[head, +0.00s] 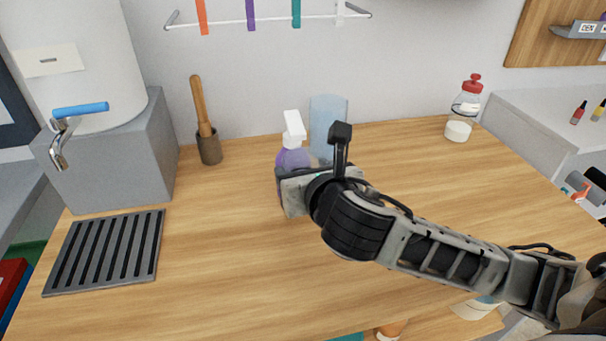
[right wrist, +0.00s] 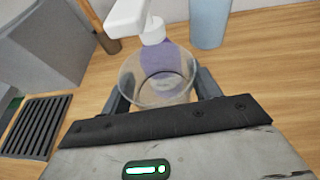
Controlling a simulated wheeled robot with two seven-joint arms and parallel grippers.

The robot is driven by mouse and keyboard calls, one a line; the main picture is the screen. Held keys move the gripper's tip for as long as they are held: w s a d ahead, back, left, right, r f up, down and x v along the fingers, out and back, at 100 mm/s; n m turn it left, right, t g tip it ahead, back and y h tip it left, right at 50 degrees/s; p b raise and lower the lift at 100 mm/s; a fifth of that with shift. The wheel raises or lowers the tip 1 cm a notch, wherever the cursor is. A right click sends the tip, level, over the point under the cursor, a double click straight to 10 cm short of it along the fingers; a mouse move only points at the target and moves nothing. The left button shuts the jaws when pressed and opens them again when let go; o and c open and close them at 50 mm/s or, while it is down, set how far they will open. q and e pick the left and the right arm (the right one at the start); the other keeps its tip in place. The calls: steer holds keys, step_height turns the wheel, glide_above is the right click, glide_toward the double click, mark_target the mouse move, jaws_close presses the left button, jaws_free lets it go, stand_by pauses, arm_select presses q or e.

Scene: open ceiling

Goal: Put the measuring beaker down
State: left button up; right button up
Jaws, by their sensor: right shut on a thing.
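The measuring beaker (right wrist: 157,82) is a clear, round, open-topped vessel, seen from above in the right wrist view. My right gripper (right wrist: 162,90) is shut on it, with one dark finger on each side. In the head view my right gripper (head: 292,185) is over the middle of the wooden counter (head: 230,270) and hides most or all of the beaker. I cannot tell whether the beaker's base touches the counter. My left gripper is not in view.
A purple spray bottle (head: 293,150) with a white head stands just behind the beaker. A blue translucent cylinder (head: 327,122) is behind it. A mortar with pestle (head: 209,148), drain grate (head: 107,252) and red-capped bottle (head: 466,105) stand apart. The front left counter is clear.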

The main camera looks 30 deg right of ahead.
steer(key=shift+f, duration=0.55)
steer(key=o, duration=1)
steer(key=shift+c, duration=0.2)
steer(key=shift+r, duration=0.1)
